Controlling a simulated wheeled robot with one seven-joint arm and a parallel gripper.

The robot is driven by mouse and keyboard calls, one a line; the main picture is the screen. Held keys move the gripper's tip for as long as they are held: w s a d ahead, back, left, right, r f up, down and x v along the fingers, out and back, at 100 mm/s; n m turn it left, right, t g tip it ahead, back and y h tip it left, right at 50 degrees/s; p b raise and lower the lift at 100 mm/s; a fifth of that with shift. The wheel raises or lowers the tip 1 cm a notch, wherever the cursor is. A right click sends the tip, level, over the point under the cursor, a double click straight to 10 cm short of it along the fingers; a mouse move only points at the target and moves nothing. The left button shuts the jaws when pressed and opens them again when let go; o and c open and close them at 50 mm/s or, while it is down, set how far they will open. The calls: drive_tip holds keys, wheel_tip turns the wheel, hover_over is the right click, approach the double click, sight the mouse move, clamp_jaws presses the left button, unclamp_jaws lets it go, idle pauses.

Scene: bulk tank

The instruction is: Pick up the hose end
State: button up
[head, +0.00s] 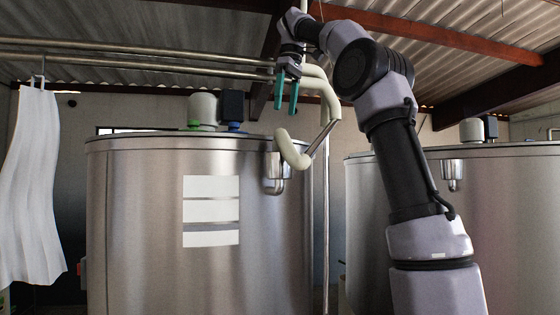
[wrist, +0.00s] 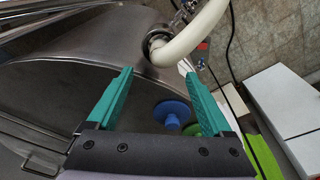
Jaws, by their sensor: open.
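The cream hose (head: 282,148) bends in a U beside the upper right of the near steel tank. Its end appears to sit at the steel holder (head: 276,178) on the tank wall. In the wrist view the hose (wrist: 205,24) runs down into a round metal collar (wrist: 158,42), just beyond the fingertips; the very end is hidden. My gripper (head: 286,108) points down above the hose bend, with teal fingers apart and nothing between them. In the wrist view my gripper (wrist: 158,73) is open, and the hose lies past its fingertips, not between them.
The near tank (head: 140,230) carries white labels and a motor on its lid. A second tank (head: 510,200) stands right. Steel pipes (head: 150,52) run overhead, and a vertical pipe (head: 326,220) stands between the tanks. A white cloth (head: 35,180) hangs at left.

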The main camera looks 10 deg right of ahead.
drive_tip(key=shift+a+f, duration=0.25)
drive_tip(key=shift+f, duration=0.45)
drive_tip(key=shift+w+f, duration=0.25)
drive_tip(key=shift+f, duration=1)
drive_tip(key=shift+w+a+f, duration=0.1)
drive_tip(key=shift+a+f, duration=0.05)
drive_tip(key=shift+f, duration=0.95)
drive_tip(key=shift+w+a+f, duration=0.1)
drive_tip(key=shift+w+f, duration=0.05)
drive_tip(key=shift+f, duration=0.9)
drive_tip(key=shift+w+a+f, duration=0.1)
drive_tip(key=shift+a+f, duration=0.05)
drive_tip(key=shift+f, duration=0.95)
drive_tip(key=shift+c, duration=0.3)
clamp_jaws()
